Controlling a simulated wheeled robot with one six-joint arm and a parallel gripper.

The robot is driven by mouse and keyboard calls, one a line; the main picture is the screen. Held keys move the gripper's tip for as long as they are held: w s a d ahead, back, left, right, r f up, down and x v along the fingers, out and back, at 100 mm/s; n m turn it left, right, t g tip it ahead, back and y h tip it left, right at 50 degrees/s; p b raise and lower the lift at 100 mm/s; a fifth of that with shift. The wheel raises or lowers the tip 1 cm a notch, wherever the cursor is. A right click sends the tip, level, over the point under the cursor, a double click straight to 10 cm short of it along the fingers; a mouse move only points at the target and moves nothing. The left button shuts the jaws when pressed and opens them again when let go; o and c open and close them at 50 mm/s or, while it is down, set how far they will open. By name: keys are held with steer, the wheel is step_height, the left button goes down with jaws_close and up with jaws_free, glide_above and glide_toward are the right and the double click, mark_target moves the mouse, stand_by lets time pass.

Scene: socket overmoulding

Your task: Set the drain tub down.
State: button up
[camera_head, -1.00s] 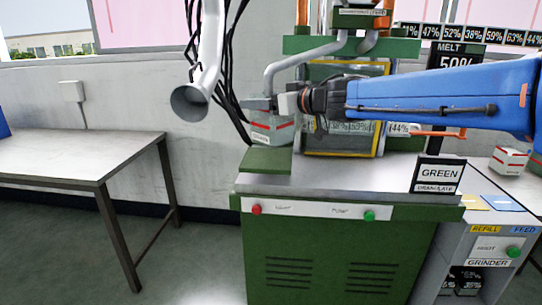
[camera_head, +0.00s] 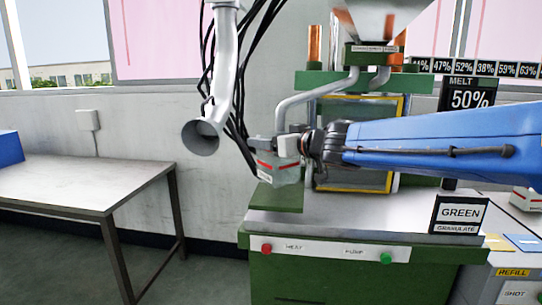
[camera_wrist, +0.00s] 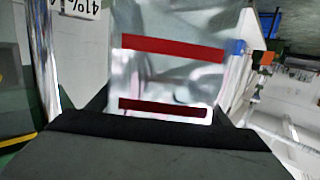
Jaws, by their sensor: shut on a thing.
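The drain tub appears to be the pale grey tub with red stripes (camera_head: 278,172) in my gripper (camera_head: 288,146). In the head view it is at the front left of the green machine, over a green block (camera_head: 274,200). I cannot tell whether its base touches the block. The tub looks slightly tilted. In the wrist view the tub's shiny wall with two red bands (camera_wrist: 165,75) fills the middle, close against the dark gripper body (camera_wrist: 150,140). My gripper is shut on the tub's upper part, and the fingertips are partly hidden.
A grey pipe (camera_head: 203,135) with an open end and black cables hang left of the tub. A GREEN granulate sign (camera_head: 459,213) stands on the machine's right. A similar tub (camera_head: 526,199) is at the right edge. A mostly bare table (camera_head: 75,188) is at left.

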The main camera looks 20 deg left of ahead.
mark_target(277, 172)
steer(key=shift+f, duration=2.05)
steer(key=shift+f, duration=0.1)
steer(key=o, duration=1.5)
steer(key=shift+s+d+r, duration=0.15)
steer(key=shift+d+r, duration=0.05)
steer(key=shift+d, duration=0.1)
steer(key=v, duration=1.1)
steer(key=shift+s+d+f, duration=0.1)
steer(key=shift+s+d, duration=0.05)
